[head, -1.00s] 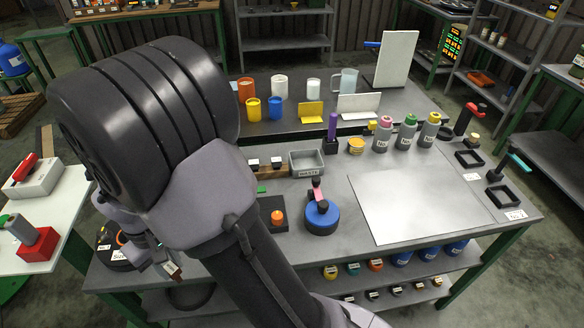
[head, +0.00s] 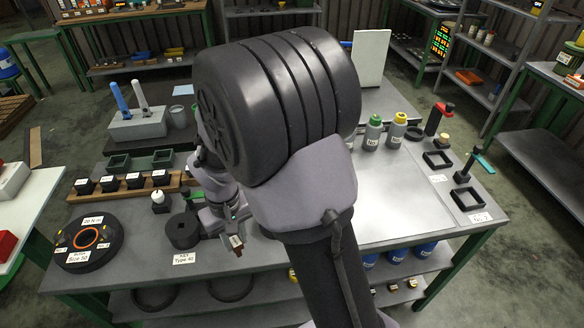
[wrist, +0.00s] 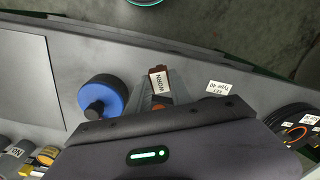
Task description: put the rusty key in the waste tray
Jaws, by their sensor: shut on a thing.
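My gripper (head: 233,228) hangs over the front part of the bench, right of a black round block. It is shut on a small brown-red key (head: 237,242) with a white label. In the wrist view my gripper (wrist: 160,98) holds the brown key (wrist: 157,72) at its tips, over the bench's front edge; the label is upside down and hard to read. The waste tray is not seen now; my arm covers the middle of the bench in the head view.
A blue round part (wrist: 103,94) stands left of my gripper in the wrist view. The black round block (head: 183,231) with a "KEY Type 40" card (head: 186,258) is close by. A bare sheet (head: 405,200) lies on the right, with bottles (head: 396,131) behind.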

